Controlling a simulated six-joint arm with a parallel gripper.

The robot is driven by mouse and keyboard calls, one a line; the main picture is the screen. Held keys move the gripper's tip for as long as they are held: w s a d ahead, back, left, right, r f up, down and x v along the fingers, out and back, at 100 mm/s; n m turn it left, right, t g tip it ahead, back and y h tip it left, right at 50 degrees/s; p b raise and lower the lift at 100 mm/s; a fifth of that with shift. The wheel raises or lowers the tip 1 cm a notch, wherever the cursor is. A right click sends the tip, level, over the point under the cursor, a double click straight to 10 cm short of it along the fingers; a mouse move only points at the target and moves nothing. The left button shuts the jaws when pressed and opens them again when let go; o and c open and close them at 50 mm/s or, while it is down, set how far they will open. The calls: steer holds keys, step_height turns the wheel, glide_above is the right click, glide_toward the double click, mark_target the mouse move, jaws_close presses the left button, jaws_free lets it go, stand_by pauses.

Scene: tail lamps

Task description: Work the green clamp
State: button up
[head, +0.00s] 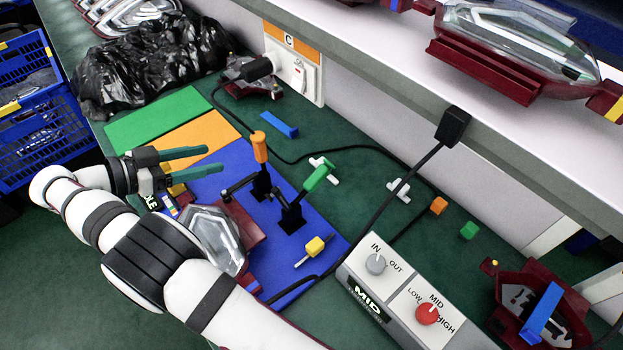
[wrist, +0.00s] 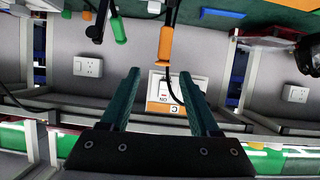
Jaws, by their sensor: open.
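The green clamp (head: 317,177) has a green handle raised at a slant from a black base on the blue mat. Its green handle also shows at the top of the wrist view (wrist: 118,30). The orange-handled clamp (head: 260,147) stands just left of and behind it, and also shows in the wrist view (wrist: 166,43). My gripper (head: 213,159) is open and empty, with its two teal fingers apart, left of both clamps. In the wrist view my gripper (wrist: 159,74) has nothing between its fingers. A tail lamp (head: 216,238) sits near the clamps, partly hidden by my arm.
Black cables cross the bench. A blue block (head: 279,124) lies behind. A shelf (head: 500,145) with lamps overhangs the right; a black bag (head: 150,62) lies at the back left.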

steer(key=s+d+r+n+g+y, duration=0.1)
steer(key=d+r+g, duration=0.25)
steer(key=d, duration=0.65)
steer(key=s+d+r+n+g+y, duration=0.15)
steer(key=d+g, duration=0.25)
steer(key=d, duration=0.6)
steer(key=s+d+g+y, duration=0.1)
steer(key=s+d+y, duration=0.2)
steer(key=s+d, duration=0.4)
steer(key=s+d+g+y, duration=0.2)
steer(key=s+d+y, duration=0.2)
steer(key=s, duration=0.6)
steer(key=r+m+t, duration=0.1)
steer(key=m, duration=0.2)
glide_above(319, 172)
step_height(319, 172, down, 15)
steer(key=shift+f, duration=0.1)
jaws_close()
